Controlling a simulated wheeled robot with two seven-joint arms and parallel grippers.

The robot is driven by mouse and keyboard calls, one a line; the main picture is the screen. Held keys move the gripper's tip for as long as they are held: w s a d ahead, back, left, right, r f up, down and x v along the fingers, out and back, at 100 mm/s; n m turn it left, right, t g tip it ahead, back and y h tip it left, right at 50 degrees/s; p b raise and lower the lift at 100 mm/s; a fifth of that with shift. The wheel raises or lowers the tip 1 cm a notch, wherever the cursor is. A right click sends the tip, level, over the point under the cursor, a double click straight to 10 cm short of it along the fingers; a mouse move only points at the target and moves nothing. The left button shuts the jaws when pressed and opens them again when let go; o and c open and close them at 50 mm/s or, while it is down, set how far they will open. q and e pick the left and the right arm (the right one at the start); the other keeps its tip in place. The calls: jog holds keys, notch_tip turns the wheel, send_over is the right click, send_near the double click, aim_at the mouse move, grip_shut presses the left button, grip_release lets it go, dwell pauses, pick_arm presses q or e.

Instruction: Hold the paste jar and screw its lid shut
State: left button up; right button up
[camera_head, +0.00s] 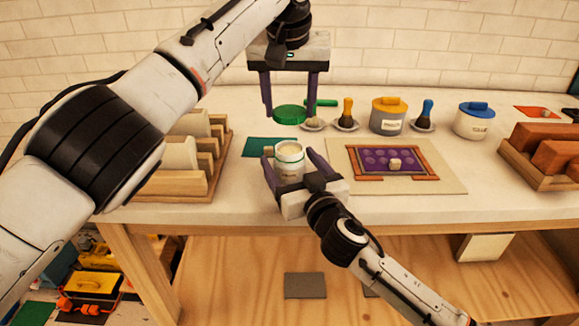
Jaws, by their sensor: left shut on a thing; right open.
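The paste jar (290,160), white with a green band and an open top showing pale paste, stands upright near the table's front edge. My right gripper (296,168) is open, with its purple fingers on either side of the jar; any contact is too small to tell. The round green lid (290,113) is above and behind the jar, off its mouth. My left gripper (290,108) points down from above and is shut on the lid, one finger at each side.
A dark green mat (257,147) lies left of the jar. A wooden rack (212,160) stands further left. A framed purple stencil (400,148) lies on a beige board to the right. Behind are brushes in dishes, an orange-lidded pot (389,121) and a blue-lidded pot (474,124).

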jog(key=shift+w+a, duration=0.15)
jog(key=shift+w, duration=0.3)
jog(key=c, duration=1.6)
pick_arm(q)
send_over(290, 151)
jog(key=s, duration=0.1)
jog(key=shift+s+a+f, duration=0.1)
jog(key=shift+f, duration=1.15)
jog(key=shift+s+f, duration=0.1)
jog(key=shift+f, duration=1.15)
pick_arm(e)
jog(key=shift+o, duration=0.2)
pick_arm(q)
jog(key=shift+f, duration=0.85)
jog(key=shift+f, duration=0.55)
